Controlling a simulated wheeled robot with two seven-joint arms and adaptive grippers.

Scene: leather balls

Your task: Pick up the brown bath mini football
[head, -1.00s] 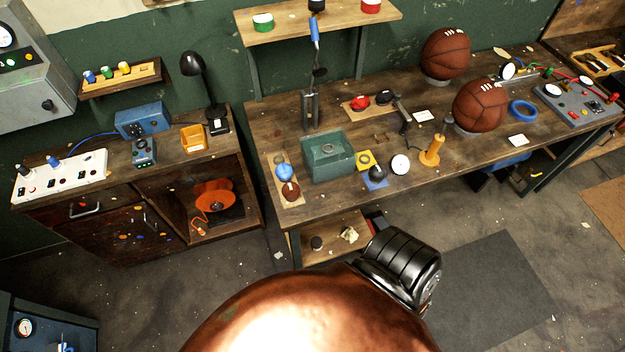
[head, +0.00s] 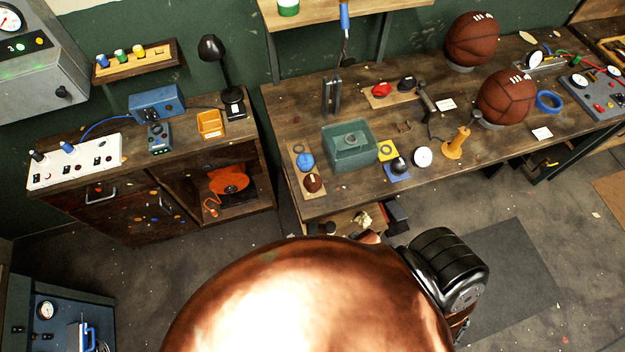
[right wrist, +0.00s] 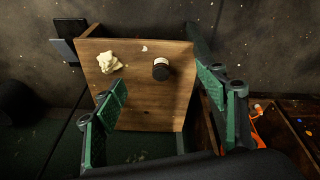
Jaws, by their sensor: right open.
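A small brown ball with pale lacing (head: 313,183) sits at the front left of the workbench, on a tan board (head: 309,194), just in front of a blue ball (head: 305,162). Two much larger brown footballs, one at the back (head: 472,39) and one nearer (head: 505,98), rest on the right part of the bench. My right gripper (right wrist: 162,102) is open and empty in the right wrist view, its green fingers wide apart above a wooden shelf. In the head view my own body hides it. My left gripper is not in view.
The low shelf (right wrist: 150,106) holds a dark round item with a pale top (right wrist: 161,69) and a crumpled pale cloth (right wrist: 109,63). On the bench, a green box (head: 349,146) stands right of the small ball. A cabinet (head: 120,195) stands to the left.

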